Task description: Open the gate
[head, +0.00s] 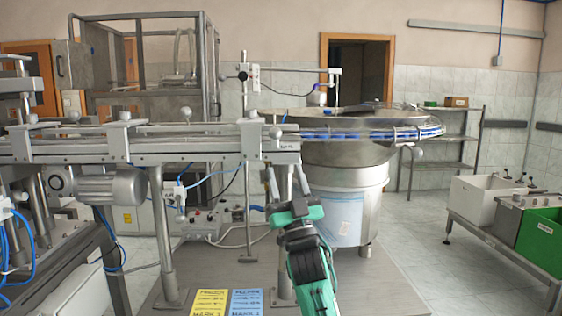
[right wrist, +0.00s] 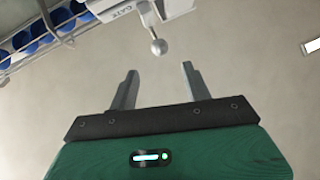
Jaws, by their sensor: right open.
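The gate (head: 286,145) is a small pale plate with dark lettering at the right end of the conveyor, beside the bowl feeder's track. In the right wrist view the gate (right wrist: 112,9) shows at the top with lettering on it. A grey ball knob (right wrist: 158,46) on a short stem hangs from it. The knob (head: 275,132) also shows in the head view. My right gripper (head: 284,169) is open and empty, below the gate. In the right wrist view its fingers (right wrist: 160,70) point toward the knob, which lies just beyond the tips, apart from them. My left gripper is out of view.
The conveyor (head: 190,145) runs across the left, with a motor (head: 112,187) under it. The round feeder bowl (head: 350,122) stands behind on the right, with blue caps (right wrist: 38,28) along its track. Yellow (head: 208,302) and blue (head: 245,301) cards lie below. Crates stand far right.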

